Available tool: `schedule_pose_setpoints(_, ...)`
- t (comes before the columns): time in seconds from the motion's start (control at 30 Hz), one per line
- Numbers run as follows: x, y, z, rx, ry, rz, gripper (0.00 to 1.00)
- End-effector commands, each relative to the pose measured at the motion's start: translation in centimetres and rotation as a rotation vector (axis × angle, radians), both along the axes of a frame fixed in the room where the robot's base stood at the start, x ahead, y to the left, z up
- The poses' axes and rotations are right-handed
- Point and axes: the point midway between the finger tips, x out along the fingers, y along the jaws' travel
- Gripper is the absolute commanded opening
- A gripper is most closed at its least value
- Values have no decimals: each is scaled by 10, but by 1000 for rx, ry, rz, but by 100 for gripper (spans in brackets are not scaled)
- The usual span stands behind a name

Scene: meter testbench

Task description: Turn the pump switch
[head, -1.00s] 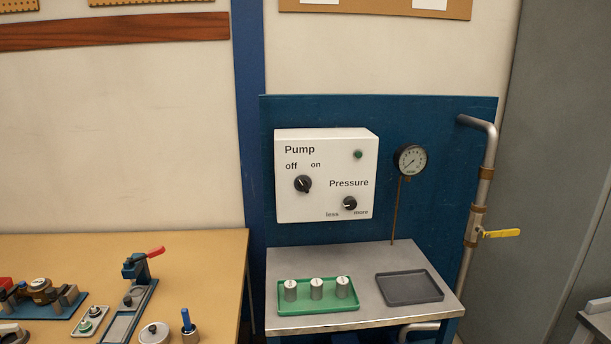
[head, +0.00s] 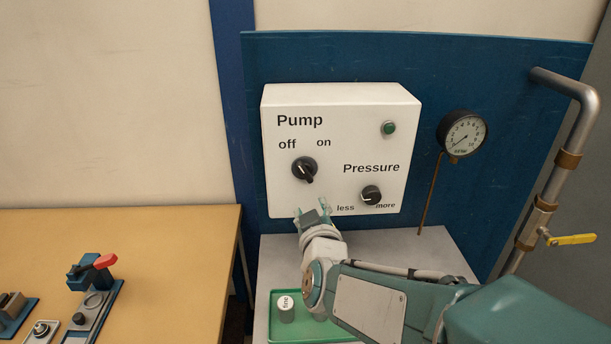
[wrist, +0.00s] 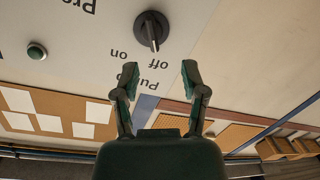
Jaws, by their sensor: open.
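The pump switch (head: 304,169) is a round black knob with a pointer mark, on a white control box under the "off" and "on" labels. Its mark slants toward "off". My gripper (head: 313,212) is in front of the box's lower edge, below the switch in the head view. In the wrist view the switch (wrist: 151,31) shows upside down, beyond the fingertips and slightly left of the middle between them. My gripper (wrist: 159,82) is open and empty there, apart from the switch.
The pressure knob (head: 371,195) is at the box's lower right, with a green button (head: 388,128) above it. A gauge (head: 462,134) and a pipe with a yellow handle (head: 572,240) are to the right. A green tray (head: 275,333) with a weight (head: 286,308) lies below, partly hidden by my arm.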

Motion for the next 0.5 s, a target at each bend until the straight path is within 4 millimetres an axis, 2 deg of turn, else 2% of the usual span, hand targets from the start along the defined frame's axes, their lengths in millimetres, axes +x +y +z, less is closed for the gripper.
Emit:
schedule_pose_setpoints(0.13,8,5,0,-66,-92,-48,56)
schedule_pose_setpoints(0.33,17,4,2,-91,-124,-70,56)
schedule_pose_setpoints(0.5,43,4,2,-90,-123,-71,56)
